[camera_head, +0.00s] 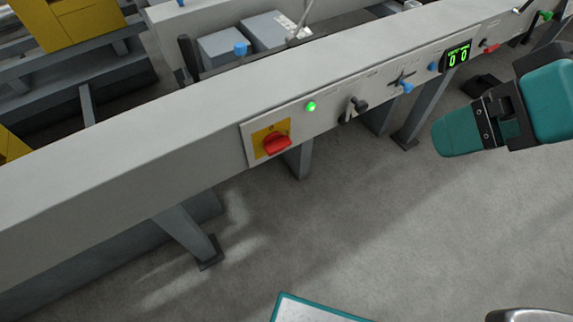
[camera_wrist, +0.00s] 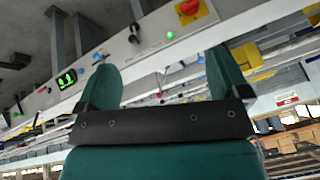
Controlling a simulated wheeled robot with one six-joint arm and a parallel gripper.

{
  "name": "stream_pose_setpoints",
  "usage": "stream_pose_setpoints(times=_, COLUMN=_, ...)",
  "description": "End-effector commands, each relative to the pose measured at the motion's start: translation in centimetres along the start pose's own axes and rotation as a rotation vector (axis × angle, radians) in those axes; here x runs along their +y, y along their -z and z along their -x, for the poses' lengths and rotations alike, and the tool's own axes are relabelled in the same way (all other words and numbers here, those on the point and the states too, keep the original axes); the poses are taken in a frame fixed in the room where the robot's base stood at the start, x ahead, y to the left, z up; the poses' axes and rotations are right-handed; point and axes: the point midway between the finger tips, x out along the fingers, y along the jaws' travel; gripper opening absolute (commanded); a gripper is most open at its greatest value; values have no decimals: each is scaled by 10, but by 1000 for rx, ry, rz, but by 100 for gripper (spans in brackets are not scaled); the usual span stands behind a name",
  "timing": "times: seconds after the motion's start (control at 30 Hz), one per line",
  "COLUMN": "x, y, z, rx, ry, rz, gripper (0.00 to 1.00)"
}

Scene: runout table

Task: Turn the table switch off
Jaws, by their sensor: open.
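A red rotary switch (camera_head: 277,145) on a yellow plate (camera_head: 259,135) sits on the front face of the long grey table rail (camera_head: 150,150). Its handle lies roughly along the rail. The switch also shows at the top edge of the wrist view (camera_wrist: 188,8). A green lamp (camera_head: 311,106) to its right is lit; it also glows in the wrist view (camera_wrist: 170,35). My gripper (camera_head: 440,140) is in front of the rail, well to the right of the switch and apart from it. In the wrist view its two teal fingers (camera_wrist: 160,62) are spread with nothing between them.
Along the rail to the right are a black-knobbed lever (camera_head: 358,104), blue knobs (camera_head: 407,87), a lit green display (camera_head: 456,57) and a red lever (camera_head: 491,48). Rail legs (camera_head: 190,235) stand below. Grey boxes (camera_head: 265,32) stand behind.

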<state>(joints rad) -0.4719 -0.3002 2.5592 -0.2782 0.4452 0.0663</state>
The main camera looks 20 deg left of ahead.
Motion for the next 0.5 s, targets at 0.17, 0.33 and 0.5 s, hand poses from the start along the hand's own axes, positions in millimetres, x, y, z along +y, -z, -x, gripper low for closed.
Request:
stream_pose_setpoints(times=0.17, x=11, y=-15, z=-93, rx=163, ry=-37, rz=28, gripper=94)
stream_pose_setpoints(times=0.33, x=13, y=-18, z=-153, rx=329, ry=-59, rz=62, gripper=94)
stream_pose_setpoints(times=0.5, x=10, y=-23, z=-207, rx=504, ry=-59, rz=107, gripper=94)
